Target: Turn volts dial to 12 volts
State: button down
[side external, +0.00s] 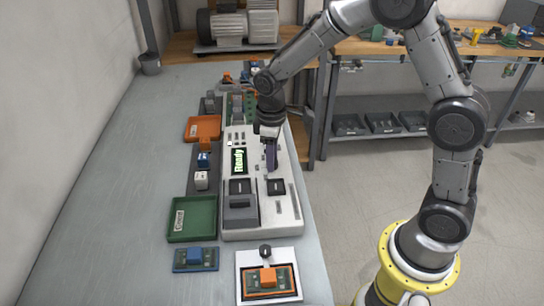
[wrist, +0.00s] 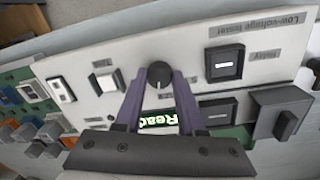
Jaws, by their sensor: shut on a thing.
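In the wrist view, the dark round dial (wrist: 159,74) sits on the pale panel of the tester. My gripper (wrist: 159,80) has its two purple fingers on either side of the dial and is shut on it. The dial's printed marks and the volts setting cannot be read. In the side view, my gripper (side external: 271,155) reaches down onto the white tester panel (side external: 284,215), and the dial is hidden behind it. The green display (side external: 239,161) reads "Ready" and shows partly between my fingers in the wrist view.
Black square buttons (side external: 276,187) and a dark raised block (side external: 240,210) stand close by on the panel. A green tray (side external: 193,232) and an orange tray (side external: 203,117) lie left. A board with an orange part (side external: 268,278) lies in front. The table's left side is bare.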

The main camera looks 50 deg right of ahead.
jog(key=shift+r+n, duration=0.1)
jog(key=shift+n, duration=1.1)
jog(key=c, duration=0.5)
grip_release()
jog(key=r, duration=1.3)
jog(key=shift+s+a+r, duration=0.25)
jog(key=shift+s+r, duration=0.05)
jog(key=shift+r, duration=0.1)
